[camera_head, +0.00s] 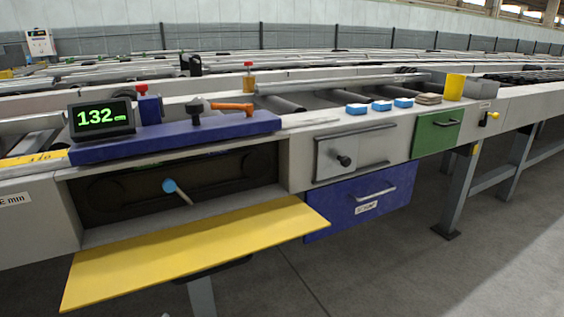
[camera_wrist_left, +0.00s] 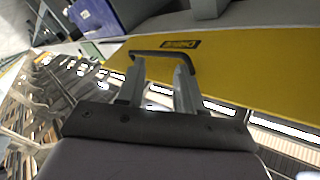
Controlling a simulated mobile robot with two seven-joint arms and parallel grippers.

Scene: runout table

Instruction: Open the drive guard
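The drive guard (camera_head: 190,250) is a yellow panel. In the head view it is swung down and out from the front of the table, leaving the dark drive recess (camera_head: 225,180) open. In the left wrist view the guard (camera_wrist_left: 255,65) fills the upper right, with its black bar handle (camera_wrist_left: 160,53) and a label. My left gripper (camera_wrist_left: 161,68) is open, its two fingers apart with their tips at the handle. I cannot tell whether they touch it. In the head view the guard hides this gripper. My right gripper is not in view.
A lever with a blue knob (camera_head: 169,185) sticks out of the recess. To the right are a grey door with a black knob (camera_head: 343,160), a blue drawer (camera_head: 335,207) and a green panel (camera_head: 436,133). A display (camera_head: 101,118) stands on top. The floor at right is clear.

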